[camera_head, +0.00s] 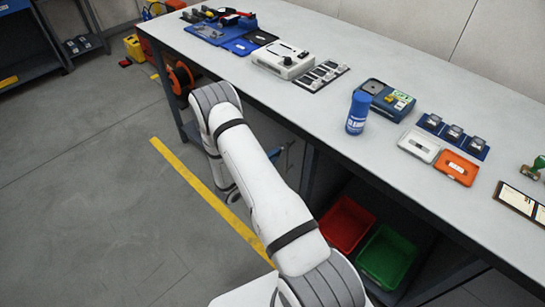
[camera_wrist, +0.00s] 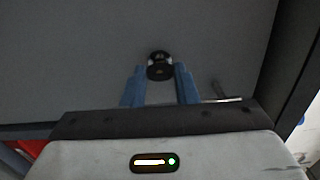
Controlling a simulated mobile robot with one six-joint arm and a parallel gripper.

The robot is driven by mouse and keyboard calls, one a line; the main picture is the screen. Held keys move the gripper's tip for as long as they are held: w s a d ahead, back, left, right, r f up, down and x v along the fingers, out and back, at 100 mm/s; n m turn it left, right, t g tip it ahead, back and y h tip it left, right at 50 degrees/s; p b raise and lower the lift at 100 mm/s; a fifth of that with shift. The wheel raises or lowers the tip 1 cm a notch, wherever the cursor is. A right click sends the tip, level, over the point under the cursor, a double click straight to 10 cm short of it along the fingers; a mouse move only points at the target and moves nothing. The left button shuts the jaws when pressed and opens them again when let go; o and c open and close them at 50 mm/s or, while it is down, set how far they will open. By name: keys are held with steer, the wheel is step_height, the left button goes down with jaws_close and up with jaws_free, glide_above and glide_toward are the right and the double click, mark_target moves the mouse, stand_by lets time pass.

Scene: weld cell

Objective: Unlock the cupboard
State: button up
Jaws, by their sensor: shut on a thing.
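In the wrist view, a plain dark grey panel (camera_wrist: 70,65), seemingly the cupboard's door, fills most of the picture. My gripper (camera_wrist: 160,74) has two blue fingers, one on each side of a small dark round piece (camera_wrist: 160,57) at the panel. The gripper is shut on this piece, which looks like a key or lock knob; its exact shape is too dark to tell. A thin metal bar (camera_wrist: 226,97), perhaps a handle, lies right of the fingers. In the head view, my arm reaches down beside the bench and hides most of the gripper and the cupboard front.
The long bench (camera_head: 420,60) carries a blue can (camera_head: 358,112), a white device (camera_head: 283,60) and several trays. Red (camera_head: 345,224) and green (camera_head: 387,257) bins stand below it. A yellow line (camera_head: 205,193) crosses the floor.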

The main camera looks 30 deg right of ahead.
steer(key=shift+n, duration=0.4)
steer(key=o, duration=1)
steer(key=v, duration=0.7)
steer(key=shift+s+a, duration=0.15)
steer(key=shift+a, duration=0.2)
